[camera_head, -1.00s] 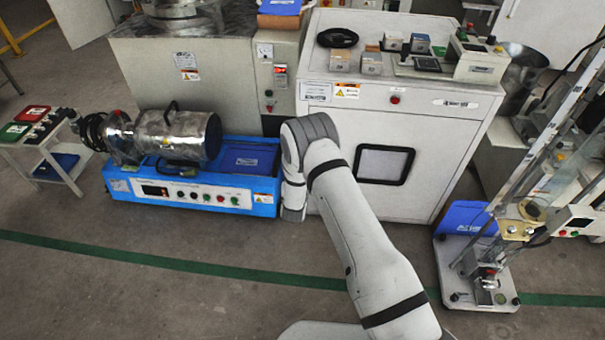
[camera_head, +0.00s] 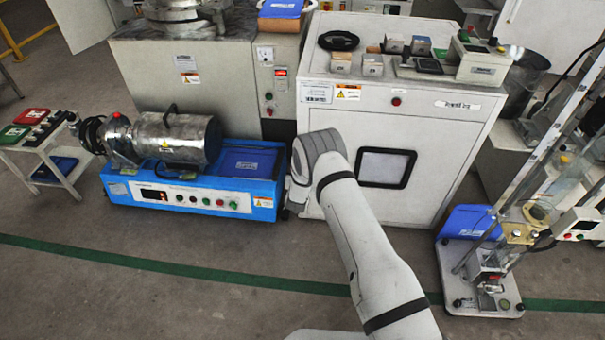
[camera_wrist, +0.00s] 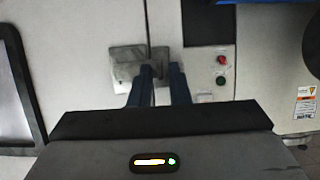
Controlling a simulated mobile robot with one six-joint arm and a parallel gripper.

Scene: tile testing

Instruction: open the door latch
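The white cabinet (camera_head: 420,125) has a dark-framed window on its front, which is its door side. In the wrist view a grey metal latch plate (camera_wrist: 125,62) sits across the vertical door seam. My gripper (camera_wrist: 163,72) has its two blue fingers pointing at the latch, overlapping the right part of the plate. A narrow gap shows between the fingers. I cannot tell whether they touch the latch or hold part of it. In the head view my own arm hides the latch and gripper. The door looks closed.
A blue machine base (camera_head: 190,195) with a metal motor stands close on the left. Red and green buttons (camera_wrist: 221,69) are right of the latch. A test stand (camera_head: 480,280) is at the right. The floor in front has free room.

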